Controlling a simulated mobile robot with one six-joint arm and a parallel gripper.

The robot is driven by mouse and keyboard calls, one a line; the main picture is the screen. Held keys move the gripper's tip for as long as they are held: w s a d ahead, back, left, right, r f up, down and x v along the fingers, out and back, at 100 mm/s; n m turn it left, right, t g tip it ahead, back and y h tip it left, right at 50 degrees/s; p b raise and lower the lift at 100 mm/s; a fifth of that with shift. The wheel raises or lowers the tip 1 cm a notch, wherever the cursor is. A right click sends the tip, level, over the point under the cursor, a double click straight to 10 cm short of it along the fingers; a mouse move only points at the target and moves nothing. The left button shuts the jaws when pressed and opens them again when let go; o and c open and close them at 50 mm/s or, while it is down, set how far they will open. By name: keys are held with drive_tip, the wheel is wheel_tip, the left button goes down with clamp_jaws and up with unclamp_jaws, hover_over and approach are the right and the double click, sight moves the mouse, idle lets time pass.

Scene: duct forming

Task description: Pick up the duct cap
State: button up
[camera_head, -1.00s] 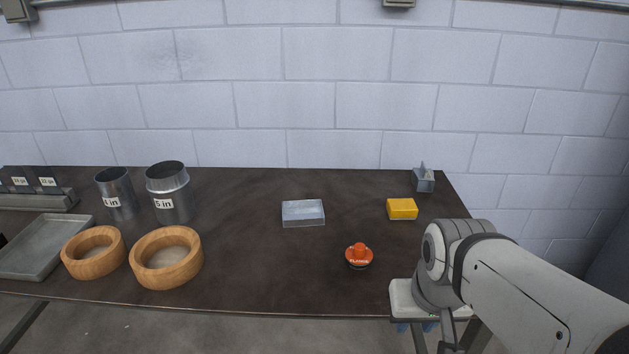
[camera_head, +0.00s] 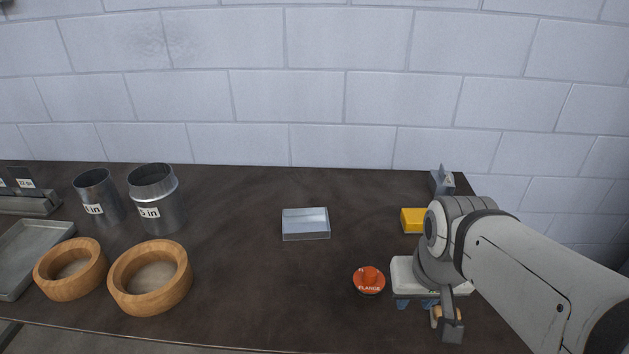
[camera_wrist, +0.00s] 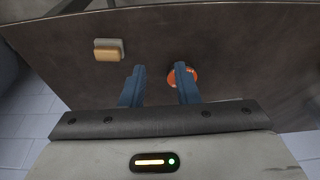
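A round orange-red piece (camera_head: 369,281) with lettering that reads FLANGE lies on the dark table, left of my gripper (camera_head: 416,303) in the head view. It is the most cap-like thing here, but I cannot tell for certain that it is the duct cap. In the wrist view the orange piece (camera_wrist: 183,76) shows beyond the right blue fingertip, partly hidden by it. My gripper (camera_wrist: 160,70) is open, with a clear gap between its two blue fingers and nothing held.
Metal ducts (camera_head: 156,200) and wooden rings (camera_head: 149,278) fill the left, beside a grey tray (camera_head: 30,255). A tan-and-grey block (camera_wrist: 108,50) shows in the wrist view. The table's middle is clear.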

sight(306, 223)
drive_tip(key=shift+a, duration=0.1)
drive_tip(key=w+a+r+g+p, duration=0.1)
drive_tip(key=w+a, duration=0.2)
drive_tip(key=w, duration=0.7)
drive_tip(key=w+a+r, duration=0.1)
drive_tip(key=w+a, duration=0.1)
drive_tip(key=w, duration=0.8)
drive_tip(key=shift+n+g, duration=0.6)
drive_tip(key=shift+g, duration=0.2)
drive_tip(key=w+a+f, duration=0.2)
drive_tip(key=w+f, duration=0.1)
drive_tip(key=w, duration=0.2)
drive_tip(key=w+a+f, duration=0.3)
drive_tip(key=w, duration=0.2)
drive_tip(key=w+a+f+p, duration=0.1)
drive_tip(key=w+a+f, duration=0.2)
drive_tip(key=w, duration=0.2)
drive_tip(key=shift+w+a+f, duration=0.1)
drive_tip(key=shift+w+a, duration=0.1)
drive_tip(key=shift+w, duration=0.15)
drive_tip(key=f, duration=0.2)
drive_tip(key=f+p, duration=0.1)
drive_tip(key=f, duration=0.5)
drive_tip(key=shift+w+f+p, duration=0.15)
drive_tip(key=shift+w+p, duration=0.15)
drive_tip(key=shift+c, duration=0.2)
